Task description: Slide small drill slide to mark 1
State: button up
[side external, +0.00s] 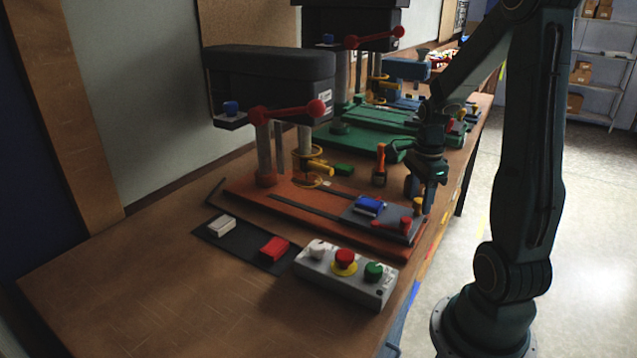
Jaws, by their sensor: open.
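The nearer drill press has a dark head (270,80), a red feed lever (290,112) and an orange base (300,206). A grey slide plate (376,214) sits at the right end of that base, over a dark groove. The plate carries a blue block (370,203), a red handle (392,226) and a yellow knob (419,205). My gripper (414,190) points down, open, close to the plate's right end and the yellow knob. I cannot tell whether it touches the knob. No mark number is readable here.
A second drill press with a green base (362,140) stands behind. An orange-handled part (380,165) stands left of my gripper. A button box (345,274) and a dark mat (243,243) with white and red blocks lie in front. The table's near left is clear.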

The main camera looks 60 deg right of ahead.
grip_shut()
jog(key=shift+w, duration=0.1)
jog(key=w, duration=1.6)
jog(key=shift+w, duration=0.25)
grip_release()
